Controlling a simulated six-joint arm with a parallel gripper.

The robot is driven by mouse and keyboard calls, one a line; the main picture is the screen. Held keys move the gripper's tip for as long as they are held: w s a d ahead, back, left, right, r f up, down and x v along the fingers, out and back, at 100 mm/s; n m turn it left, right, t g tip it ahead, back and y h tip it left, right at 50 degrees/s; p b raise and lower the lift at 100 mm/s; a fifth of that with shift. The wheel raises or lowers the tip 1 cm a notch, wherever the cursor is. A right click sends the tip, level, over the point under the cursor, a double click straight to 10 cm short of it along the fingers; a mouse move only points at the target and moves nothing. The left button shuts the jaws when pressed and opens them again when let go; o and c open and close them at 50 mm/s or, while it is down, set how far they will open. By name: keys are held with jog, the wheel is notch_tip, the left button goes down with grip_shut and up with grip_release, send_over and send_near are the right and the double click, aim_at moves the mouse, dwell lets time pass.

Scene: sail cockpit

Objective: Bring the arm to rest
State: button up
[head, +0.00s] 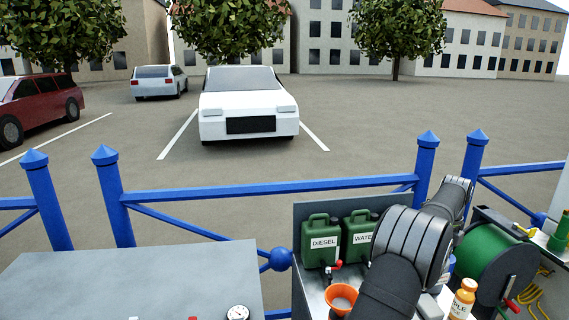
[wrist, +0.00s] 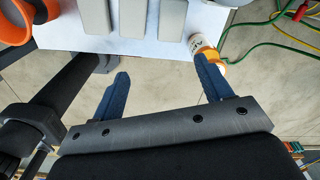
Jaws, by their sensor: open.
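My gripper (wrist: 162,88) shows in the wrist view with its two blue fingers spread apart and nothing between them. It hangs over light floor at the edge of a white surface (wrist: 85,42). An orange-capped bottle (wrist: 199,46) stands just beyond the right fingertip; I cannot tell whether they touch. In the head view my arm, dark and ribbed, reaches over the right bench, and the gripper itself is hidden.
Green diesel (head: 321,241) and water (head: 358,235) cans, an orange funnel (head: 341,299) and an orange bottle (head: 463,299) stand around my arm. A green reel (head: 495,262) is at right. A blue railing (head: 270,188) runs behind. The grey top (head: 130,280) at left is mostly clear.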

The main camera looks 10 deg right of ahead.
jog(key=w+a+r+n, duration=0.1)
jog(key=w+a+n, duration=0.1)
jog(key=w+a, duration=0.5)
jog(key=w+a+n, duration=0.2)
jog(key=w+a, duration=0.5)
jog(key=a, duration=1.3)
jog(key=w+a+r+n, duration=0.1)
jog(key=w+a+n, duration=0.1)
jog(key=w+a, duration=0.5)
jog(key=shift+w+a+r, duration=0.25)
jog(key=shift+a+r, duration=0.1)
jog(key=shift+a, duration=3)
